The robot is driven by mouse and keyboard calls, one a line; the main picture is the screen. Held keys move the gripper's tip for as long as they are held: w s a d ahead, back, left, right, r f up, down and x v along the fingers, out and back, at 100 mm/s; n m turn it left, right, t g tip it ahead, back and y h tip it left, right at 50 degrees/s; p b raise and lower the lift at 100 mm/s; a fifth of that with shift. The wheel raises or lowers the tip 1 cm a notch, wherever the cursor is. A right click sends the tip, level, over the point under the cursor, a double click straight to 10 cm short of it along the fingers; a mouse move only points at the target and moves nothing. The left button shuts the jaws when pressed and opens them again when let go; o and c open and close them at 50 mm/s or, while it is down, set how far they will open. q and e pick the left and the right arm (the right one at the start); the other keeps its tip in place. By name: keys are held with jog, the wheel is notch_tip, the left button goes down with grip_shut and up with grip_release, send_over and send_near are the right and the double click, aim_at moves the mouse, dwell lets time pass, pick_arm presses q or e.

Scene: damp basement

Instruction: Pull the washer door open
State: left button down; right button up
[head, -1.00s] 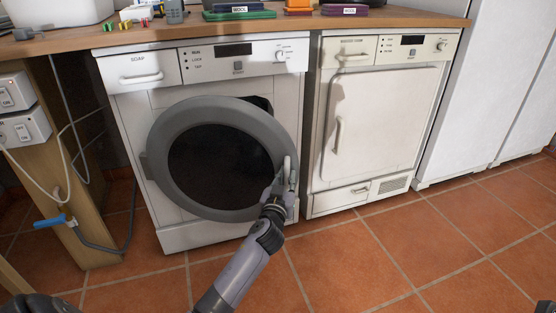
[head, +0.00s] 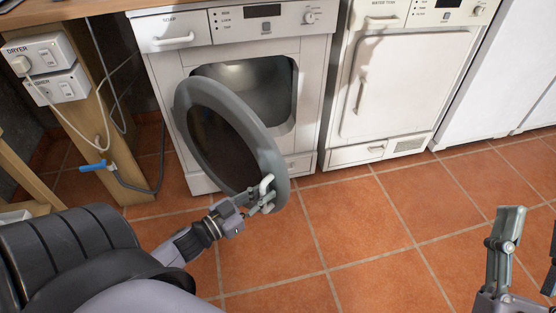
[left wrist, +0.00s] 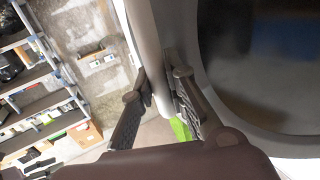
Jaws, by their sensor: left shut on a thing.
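The washer (head: 310,75) is the left white machine under the counter. Its round grey door (head: 268,148) with dark glass stands swung well out to the left, and the drum opening (head: 262,85) shows behind it. My left gripper (head: 264,194) is shut on the pale door handle (head: 267,183) at the door's free edge. In the left wrist view the fingers (left wrist: 160,88) lie beside the door's rim, with the dark glass (left wrist: 265,60) to the right. My right gripper (head: 532,220) is at the lower right, its fingers apart and empty, clear of the machines.
A white dryer (head: 395,90) stands right of the washer, with a tall white cabinet (head: 490,95) beyond. Wall switches (head: 58,86) and a blue-handled tap (head: 95,165) are on the wooden post at left. The tiled floor (head: 350,240) ahead is clear. Shelves (left wrist: 40,100) show in the left wrist view.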

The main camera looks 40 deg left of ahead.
pick_arm(q)
jog(key=p+v, duration=0.1)
jog(key=v, duration=0.3)
jog(key=shift+s, duration=0.15)
jog(key=shift+s+a, duration=0.2)
jog(key=shift+s, duration=0.3)
pick_arm(e)
notch_tip(320, 180, down, 7)
jog(key=w+g+h, duration=0.1)
jog(key=w+g, duration=0.1)
jog(key=g, duration=0.2)
jog(key=shift+w+g+h, duration=0.3)
jog(key=shift+w, duration=0.05)
jog(key=shift+d, duration=0.1)
pick_arm(q)
jog(key=c, duration=1.6)
grip_release()
jog(key=shift+o, duration=0.2)
jog(key=v, duration=1.2)
jog(key=shift+d, duration=0.15)
